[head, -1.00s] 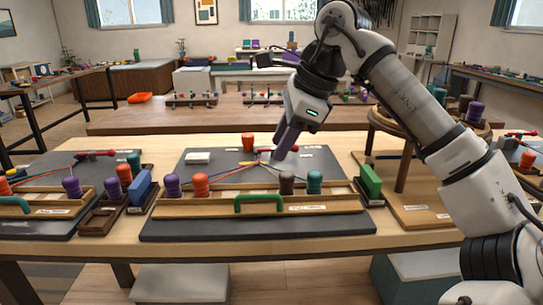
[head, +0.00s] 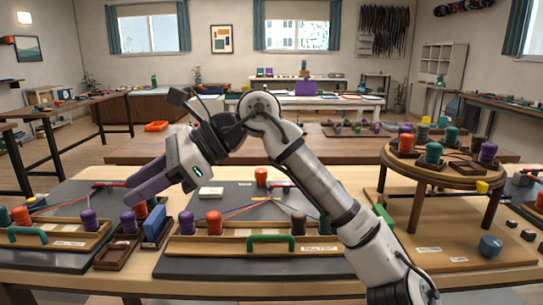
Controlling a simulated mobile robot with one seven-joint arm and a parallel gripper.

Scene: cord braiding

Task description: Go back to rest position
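My gripper (head: 136,203) is at the left in the head view, held in the air over the back left of the workbench. Its purple-grey fingers point down and to the left, and they overlap from this side, so the gap between them does not show. My arm hides part of the rack's right side.
A round wooden stand (head: 402,168) with several bobbins is at the right. A blue block (head: 154,224) stands in a small tray left of the board. A second board with a green handle (head: 27,235) is at the far left. A white block (head: 211,192) lies behind.

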